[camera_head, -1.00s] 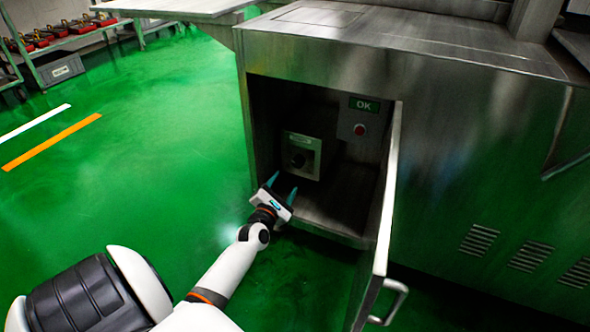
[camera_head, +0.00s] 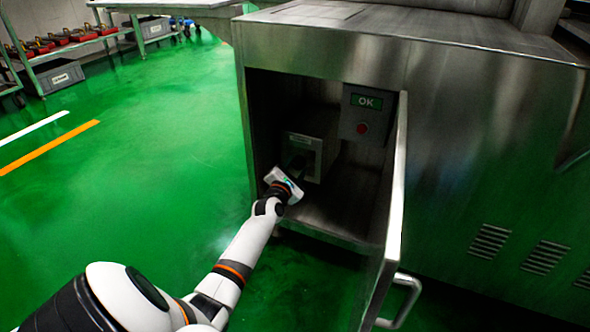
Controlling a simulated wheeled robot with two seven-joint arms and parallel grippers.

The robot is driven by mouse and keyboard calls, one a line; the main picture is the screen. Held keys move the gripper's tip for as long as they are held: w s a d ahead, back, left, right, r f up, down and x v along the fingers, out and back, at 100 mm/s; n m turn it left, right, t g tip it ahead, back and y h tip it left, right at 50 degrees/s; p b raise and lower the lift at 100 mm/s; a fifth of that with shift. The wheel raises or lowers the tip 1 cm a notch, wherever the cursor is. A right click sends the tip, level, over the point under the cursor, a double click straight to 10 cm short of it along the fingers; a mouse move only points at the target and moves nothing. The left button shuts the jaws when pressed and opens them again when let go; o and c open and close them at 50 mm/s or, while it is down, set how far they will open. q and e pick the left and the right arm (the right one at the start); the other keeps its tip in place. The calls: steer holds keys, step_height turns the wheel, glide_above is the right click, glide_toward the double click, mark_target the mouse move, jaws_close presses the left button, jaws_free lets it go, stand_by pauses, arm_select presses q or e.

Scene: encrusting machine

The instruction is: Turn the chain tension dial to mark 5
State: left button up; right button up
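The chain tension dial is a dark knob on the front of a grey box (camera_head: 319,150) inside the open cabinet of the steel machine. My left gripper (camera_head: 292,170) is at the cabinet opening, right at the lower left of the box front. Its fingers point at the knob and overlap it in the picture. The knob is mostly hidden behind the gripper, and I cannot tell whether the fingers touch it or how far apart they are. The dial's marks are too small to read. My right gripper is out of view.
A panel with a green OK display (camera_head: 367,102) and a red button (camera_head: 362,128) hangs at the upper right inside the cabinet. The cabinet door (camera_head: 392,215) stands open on the right, its handle (camera_head: 403,300) facing outward. Green floor (camera_head: 150,180) is clear at left.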

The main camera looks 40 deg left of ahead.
arm_select(q)
steer(key=c, duration=0.6)
